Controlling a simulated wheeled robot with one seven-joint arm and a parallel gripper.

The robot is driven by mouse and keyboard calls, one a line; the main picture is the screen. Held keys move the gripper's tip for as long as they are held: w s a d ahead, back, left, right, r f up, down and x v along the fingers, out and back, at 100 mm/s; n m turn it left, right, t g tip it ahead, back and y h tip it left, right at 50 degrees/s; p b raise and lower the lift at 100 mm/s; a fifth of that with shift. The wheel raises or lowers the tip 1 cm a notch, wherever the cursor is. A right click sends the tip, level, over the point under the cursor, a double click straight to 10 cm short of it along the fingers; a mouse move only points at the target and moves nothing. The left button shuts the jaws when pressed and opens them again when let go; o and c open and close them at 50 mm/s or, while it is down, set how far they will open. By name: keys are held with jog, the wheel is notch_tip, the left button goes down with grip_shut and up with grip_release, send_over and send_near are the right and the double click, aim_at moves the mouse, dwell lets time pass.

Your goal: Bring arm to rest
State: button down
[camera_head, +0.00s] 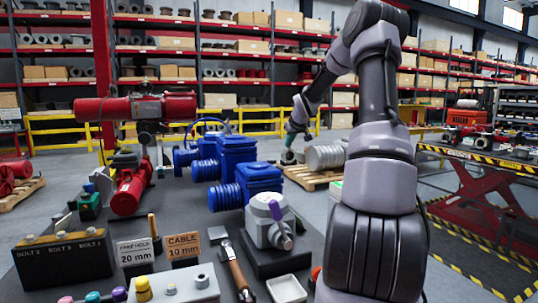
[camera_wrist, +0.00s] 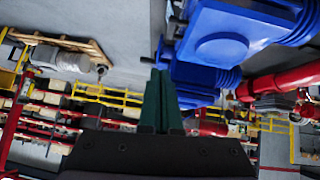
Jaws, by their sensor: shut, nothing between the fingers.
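My arm rises at the right of the head view, bends at the top and reaches down and away to the left. My gripper (camera_head: 288,156) is small and far off there, beyond the blue actuators and above the floor. In the wrist view the dark green fingers of my gripper (camera_wrist: 162,72) lie together, shut and empty. A blue actuator (camera_wrist: 222,45) shows beside the fingers in the wrist view; I cannot tell how far apart they are.
Blue actuators (camera_head: 250,182) and a grey valve unit (camera_head: 268,220) with a purple lever stand on the dark table. A pallet (camera_head: 312,176) and a red lift table (camera_head: 480,190) stand beyond.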

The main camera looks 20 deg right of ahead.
jog(key=s+a+r+m+g, duration=0.1)
jog(key=s+a+r, duration=0.4)
jog(key=s+a, duration=0.4)
jog(key=s+a+r+m+g, duration=0.1)
jog(key=s+a+r, duration=0.5)
jog(key=s, duration=0.6)
jog(key=s+a+m+y, duration=0.1)
jog(key=s+a, duration=0.3)
jog(key=s, duration=0.8)
jog(key=s+a+m+y, duration=0.1)
jog(key=s+a, duration=0.4)
jog(key=s, duration=0.7)
jog(key=shift+f+m+y, duration=0.2)
jog(key=shift+m+y, duration=0.2)
jog(key=shift+y, duration=0.2)
jog(key=shift+d, duration=0.15)
